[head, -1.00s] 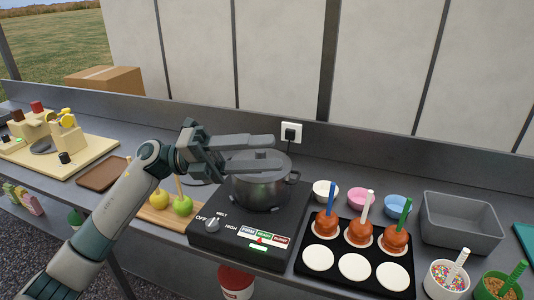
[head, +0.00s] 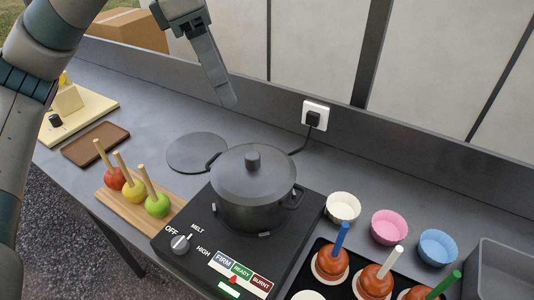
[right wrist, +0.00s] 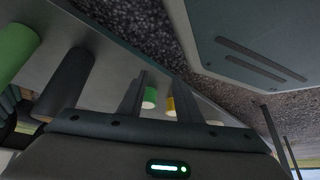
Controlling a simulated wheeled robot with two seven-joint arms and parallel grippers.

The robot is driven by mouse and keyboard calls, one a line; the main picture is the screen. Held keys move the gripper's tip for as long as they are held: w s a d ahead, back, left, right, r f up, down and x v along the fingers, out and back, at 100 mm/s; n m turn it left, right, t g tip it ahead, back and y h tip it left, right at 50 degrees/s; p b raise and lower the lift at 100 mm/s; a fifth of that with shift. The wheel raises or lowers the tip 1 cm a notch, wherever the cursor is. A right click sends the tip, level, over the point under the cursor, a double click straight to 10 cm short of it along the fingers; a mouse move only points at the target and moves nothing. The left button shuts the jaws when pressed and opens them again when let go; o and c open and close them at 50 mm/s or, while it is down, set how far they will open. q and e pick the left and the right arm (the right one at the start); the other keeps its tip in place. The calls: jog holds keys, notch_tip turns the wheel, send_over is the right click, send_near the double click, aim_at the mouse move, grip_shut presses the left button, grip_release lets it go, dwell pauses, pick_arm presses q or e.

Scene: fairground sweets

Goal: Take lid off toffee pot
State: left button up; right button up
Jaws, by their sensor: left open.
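The toffee pot (head: 252,214) is dark grey and stands on the black hot plate (head: 200,262) in the head view. Its round lid (head: 230,178) lies flat on top, with the short knob (head: 253,160) upright at its middle. My left gripper (head: 228,98) is open and empty, up and to the left of the pot, clear of the lid. One finger shows well; the other is mostly hidden. My right gripper (right wrist: 160,90) shows only in the right wrist view. Its two dark fingers stand apart with nothing held between them.
A flat dark disc (head: 197,152) lies on the counter left of the pot. Apples on sticks stand on a wooden board (head: 136,216). Paper cups, including a pink one (head: 389,227), and toffee apples on a black tray (head: 322,252) are at the right. A socket (head: 315,115) is behind.

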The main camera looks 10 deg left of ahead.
pick_arm(q)
jog(key=shift+w+a+r+y, duration=0.3)
jog(key=shift+a, duration=0.1)
pick_arm(e)
jog(key=shift+w+d+r, duration=0.1)
jog(key=shift+w, duration=0.3)
pick_arm(q)
jog(key=shift+s, duration=0.1)
jog(key=p, duration=0.4)
send_over(253, 164)
jog(key=w+a, duration=0.2)
jog(key=f, duration=1.1)
jog(key=shift+s+f, duration=0.2)
jog(key=shift+f, duration=0.2)
pick_arm(e)
jog(key=s+d+f+g, duration=0.1)
jog(key=s+d, duration=0.1)
jog(key=s, duration=0.3)
jog(key=s+d+f+g+h, duration=0.1)
jog(key=s+d+g, duration=0.1)
jog(key=s, duration=0.4)
jog(key=shift+s+d+f, duration=0.25)
jog(key=shift+d+f, duration=0.05)
jog(key=shift+d, duration=0.1)
pick_arm(q)
jog(key=shift+f, duration=0.1)
pick_arm(e)
jog(key=shift+r, duration=0.15)
